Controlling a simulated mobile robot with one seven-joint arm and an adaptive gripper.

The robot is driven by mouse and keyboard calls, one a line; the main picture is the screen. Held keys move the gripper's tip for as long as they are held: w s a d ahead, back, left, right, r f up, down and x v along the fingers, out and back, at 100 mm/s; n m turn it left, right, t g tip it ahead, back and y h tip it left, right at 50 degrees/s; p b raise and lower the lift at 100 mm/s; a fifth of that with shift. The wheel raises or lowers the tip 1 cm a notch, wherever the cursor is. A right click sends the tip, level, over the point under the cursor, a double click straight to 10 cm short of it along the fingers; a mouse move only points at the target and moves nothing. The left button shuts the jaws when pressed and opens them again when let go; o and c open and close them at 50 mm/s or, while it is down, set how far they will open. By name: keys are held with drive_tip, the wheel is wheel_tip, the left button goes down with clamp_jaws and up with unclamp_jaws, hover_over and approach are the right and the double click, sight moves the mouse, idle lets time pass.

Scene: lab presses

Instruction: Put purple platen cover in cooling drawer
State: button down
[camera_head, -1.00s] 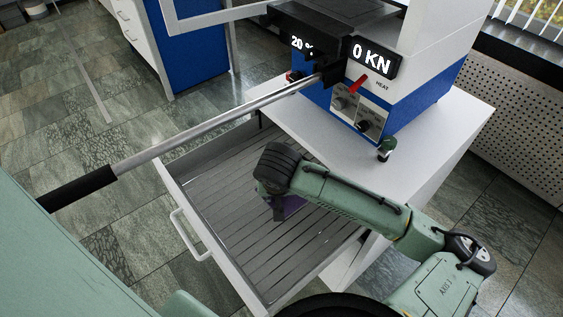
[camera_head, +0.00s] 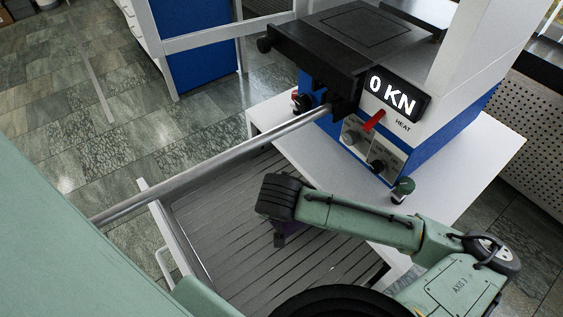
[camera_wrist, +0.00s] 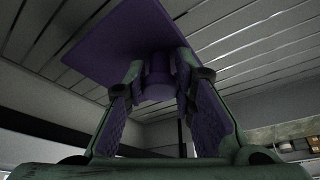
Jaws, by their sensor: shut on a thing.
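The purple platen cover (camera_wrist: 130,35) is a flat plate with a round knob. My gripper (camera_wrist: 160,85) is shut on the knob, one finger on each side, in the wrist view. The cooling drawer (camera_head: 172,232) is pulled open, with a grey slatted floor.
The press (camera_head: 370,140), reading 0 KN, stands on a white cabinet (camera_head: 450,185) behind the drawer. Its long metal lever (camera_head: 210,165) slopes across the drawer's back left. The slatted floor left of my gripper is bare.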

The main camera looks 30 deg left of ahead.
drive_tip(key=shift+x, duration=0.8)
drive_tip(key=shift+s+d+r, duration=0.15)
drive_tip(key=shift+r, duration=0.05)
drive_tip(key=shift+f+b, duration=0.4)
drive_tip(key=shift+f, duration=0.05)
drive_tip(key=c, duration=1.3)
unclamp_jaws()
drive_tip(key=shift+r, duration=0.1)
drive_tip(key=shift+c, duration=0.2)
drive_tip(key=shift+r, duration=0.1)
